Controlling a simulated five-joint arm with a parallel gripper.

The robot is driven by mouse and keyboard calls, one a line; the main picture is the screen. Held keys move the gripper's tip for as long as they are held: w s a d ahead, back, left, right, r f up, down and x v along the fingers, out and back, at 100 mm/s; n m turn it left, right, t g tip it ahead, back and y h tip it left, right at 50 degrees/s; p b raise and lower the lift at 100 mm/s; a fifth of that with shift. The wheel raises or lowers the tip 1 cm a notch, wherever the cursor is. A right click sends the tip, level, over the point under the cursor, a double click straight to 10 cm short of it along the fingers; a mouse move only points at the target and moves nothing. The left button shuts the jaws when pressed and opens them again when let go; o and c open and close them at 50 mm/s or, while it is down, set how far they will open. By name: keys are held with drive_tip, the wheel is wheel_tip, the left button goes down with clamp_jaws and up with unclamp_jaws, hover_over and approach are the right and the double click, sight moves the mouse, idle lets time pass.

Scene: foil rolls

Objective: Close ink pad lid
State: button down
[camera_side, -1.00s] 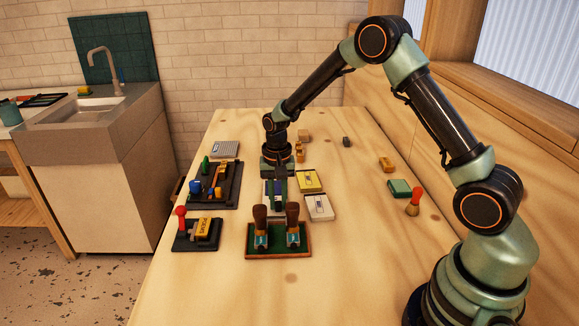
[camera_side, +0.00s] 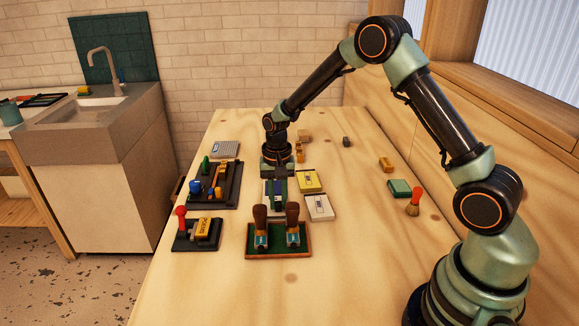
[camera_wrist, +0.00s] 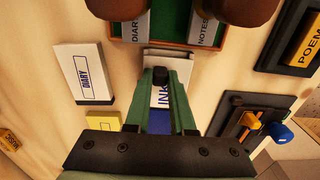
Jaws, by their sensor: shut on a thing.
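The ink pad (camera_wrist: 158,98), white and blue with the letters INK, lies below my gripper in the wrist view; the fingers cover much of it. In the side view the ink pad (camera_side: 268,196) lies behind the green stamp tray, partly hidden by my gripper (camera_side: 279,188). In the wrist view my gripper's green fingers (camera_wrist: 161,78) close around a small dark piece at the ink pad, which looks like part of its lid. A pale panel (camera_wrist: 168,58) lies just beyond the fingertips. I cannot tell the lid's exact angle.
A green tray (camera_side: 279,255) with two brown-handled stamps stands close in front. A white DIARY box (camera_side: 319,207) and yellow box (camera_side: 309,181) lie to the right. A dark tool holder (camera_side: 226,192) and a POEM block with a red-knobbed stamp (camera_side: 181,217) are left.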

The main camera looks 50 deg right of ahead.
drive_tip(key=shift+w+d, duration=3.35)
drive_tip(key=shift+w, duration=0.1)
drive_tip(key=c, duration=0.8)
unclamp_jaws()
drive_tip(key=shift+o, duration=0.2)
drive_tip(key=shift+s+r, duration=0.1)
wheel_tip(320, 180, up, 12)
